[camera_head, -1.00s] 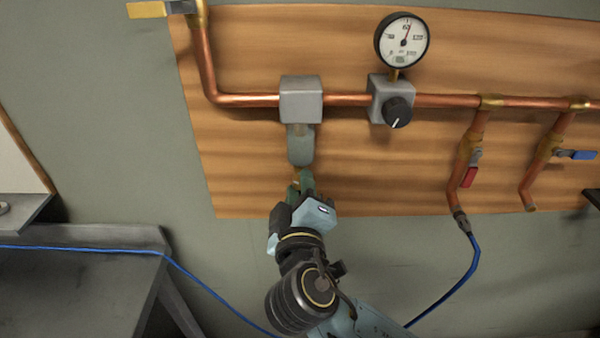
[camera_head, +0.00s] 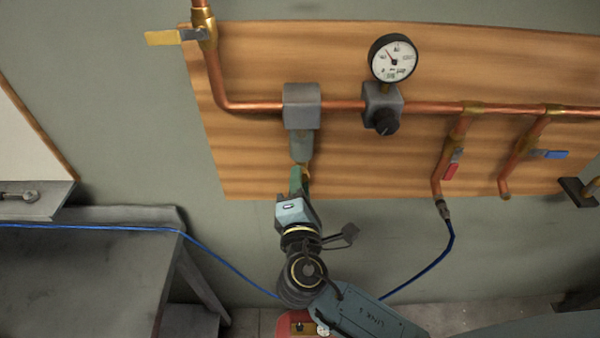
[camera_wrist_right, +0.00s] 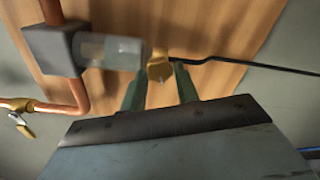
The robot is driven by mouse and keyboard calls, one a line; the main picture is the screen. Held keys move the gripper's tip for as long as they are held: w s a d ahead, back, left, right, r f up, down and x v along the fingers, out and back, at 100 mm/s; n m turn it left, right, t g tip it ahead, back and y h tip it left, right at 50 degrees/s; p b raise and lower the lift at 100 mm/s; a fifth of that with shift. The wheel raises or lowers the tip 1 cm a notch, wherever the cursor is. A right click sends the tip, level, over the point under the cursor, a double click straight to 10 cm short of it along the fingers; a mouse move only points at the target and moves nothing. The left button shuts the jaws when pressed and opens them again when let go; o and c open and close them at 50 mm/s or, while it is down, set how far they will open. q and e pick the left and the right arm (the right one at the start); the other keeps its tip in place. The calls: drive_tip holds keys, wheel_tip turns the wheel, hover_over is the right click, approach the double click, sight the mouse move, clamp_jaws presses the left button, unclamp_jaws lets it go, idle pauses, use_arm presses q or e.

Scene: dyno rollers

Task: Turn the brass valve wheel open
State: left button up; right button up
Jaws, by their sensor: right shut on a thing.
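A small faceted brass piece, taken as the brass valve wheel (camera_wrist_right: 160,67), sits at the end of a grey bowl (camera_head: 302,146) under a grey block on the copper pipe. In the head view it is mostly hidden, with only a bit of brass (camera_head: 305,173) showing. My right gripper (camera_head: 300,178) reaches up to it from below. In the wrist view its two green fingers (camera_wrist_right: 160,88) stand on either side of the brass piece, and the gripper is shut on it. My left gripper is not in view.
A round gauge (camera_head: 393,59) and black knob (camera_head: 386,122) are right of the bowl. Red (camera_head: 451,171) and blue (camera_head: 550,154) handles hang on branches, with a yellow lever (camera_head: 163,37) upper left. A blue hose (camera_head: 450,243) hangs below. A dark bench (camera_head: 80,275) stands lower left.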

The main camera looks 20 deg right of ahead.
drive_tip(key=shift+d+f+n+p, duration=0.1)
drive_tip(key=shift+n+p, duration=0.3)
drive_tip(key=shift+n, duration=1.7)
drive_tip(key=shift+f+n+p, duration=0.1)
drive_tip(key=shift+n+p, duration=0.3)
drive_tip(key=shift+n, duration=1.7)
drive_tip(key=o, duration=1)
drive_tip(key=shift+c, duration=0.2)
